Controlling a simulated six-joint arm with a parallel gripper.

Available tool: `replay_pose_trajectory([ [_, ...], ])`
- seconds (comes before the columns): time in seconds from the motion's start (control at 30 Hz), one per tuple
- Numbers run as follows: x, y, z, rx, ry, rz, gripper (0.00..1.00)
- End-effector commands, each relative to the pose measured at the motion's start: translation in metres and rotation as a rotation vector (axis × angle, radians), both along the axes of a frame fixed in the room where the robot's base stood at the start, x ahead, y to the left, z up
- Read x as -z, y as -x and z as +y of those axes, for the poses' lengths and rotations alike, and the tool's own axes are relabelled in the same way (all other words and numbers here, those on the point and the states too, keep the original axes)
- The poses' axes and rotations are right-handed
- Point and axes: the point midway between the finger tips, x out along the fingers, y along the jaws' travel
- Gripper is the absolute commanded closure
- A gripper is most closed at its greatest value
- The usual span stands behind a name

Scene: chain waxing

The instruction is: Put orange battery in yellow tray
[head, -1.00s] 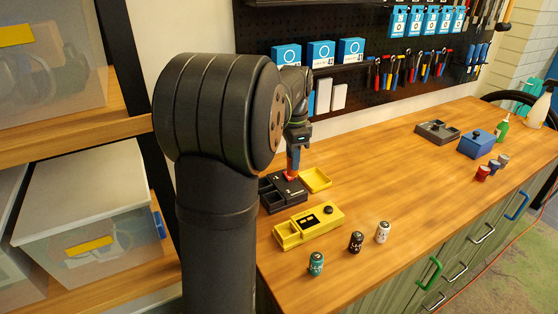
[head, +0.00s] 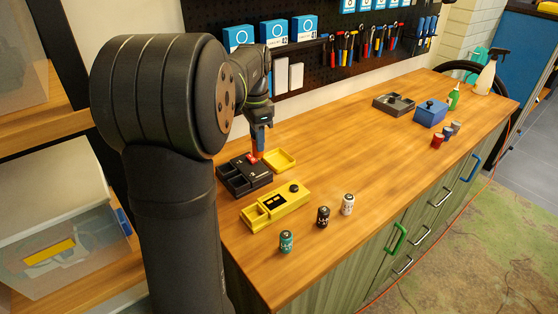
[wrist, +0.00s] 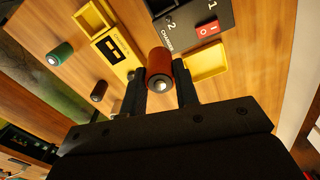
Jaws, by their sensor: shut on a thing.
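My gripper (wrist: 159,88) is shut on an orange battery (wrist: 159,64), which looks reddish-brown in the wrist view. In the head view my gripper (head: 260,146) is over the back of the black charger, with the battery hard to make out there. The yellow tray (head: 282,160) is a small, shallow, open box just right of the charger. It shows empty, right of the held battery, in the wrist view (wrist: 207,62). The battery is apart from the tray.
The black charger (head: 262,173) has a red switch (wrist: 208,30). A yellow device (head: 283,203) lies in front of it. Teal (head: 286,241), black (head: 323,216) and white (head: 347,204) batteries stand nearby. A blue box (head: 431,114) and a grey tray (head: 393,104) sit farther right.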

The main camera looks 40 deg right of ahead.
Motion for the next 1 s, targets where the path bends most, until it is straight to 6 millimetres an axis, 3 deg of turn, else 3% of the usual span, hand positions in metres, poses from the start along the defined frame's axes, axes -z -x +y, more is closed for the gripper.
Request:
replay_pose_trajectory([
  [0.13,0.002,0.006,-0.030,0.006,0.000,0.000,1.00],
  [0.4,0.008,0.037,-0.117,0.007,0.001,-0.001,1.00],
  [0.5,0.009,0.046,-0.135,0.004,0.001,-0.001,1.00],
  [0.67,0.019,0.036,-0.140,-0.003,0.000,0.000,1.00],
  [1.0,0.065,-0.037,-0.121,-0.003,0.000,0.001,1.00],
])
